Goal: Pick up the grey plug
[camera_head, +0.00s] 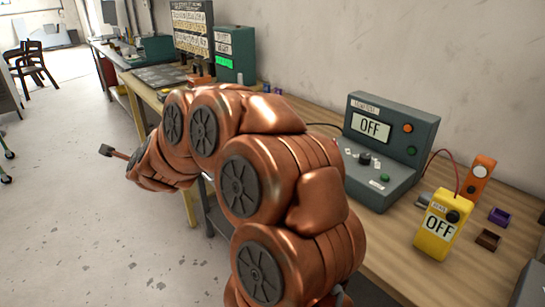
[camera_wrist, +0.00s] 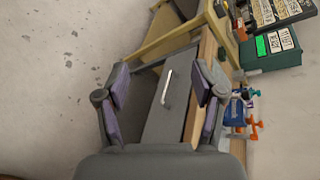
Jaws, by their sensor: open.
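I cannot make out the grey plug for certain in either view. A small grey piece (camera_head: 424,199) lies on the bench just behind the yellow meter in the head view, too small to identify. My gripper (camera_wrist: 160,78) is open and empty in the wrist view, its two purple-padded fingers well apart. It points down past the bench's edge, over a grey drawer front with a light handle (camera_wrist: 167,88). In the head view my copper-coloured arm hides most of the gripper.
The wooden bench (camera_head: 330,118) runs along the wall. On it stand a grey-green console reading OFF (camera_head: 378,140), a yellow meter reading OFF (camera_head: 438,225), an orange device (camera_head: 476,178), a purple block (camera_head: 499,216) and a brown block (camera_head: 488,240). Open floor (camera_head: 90,220) lies left.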

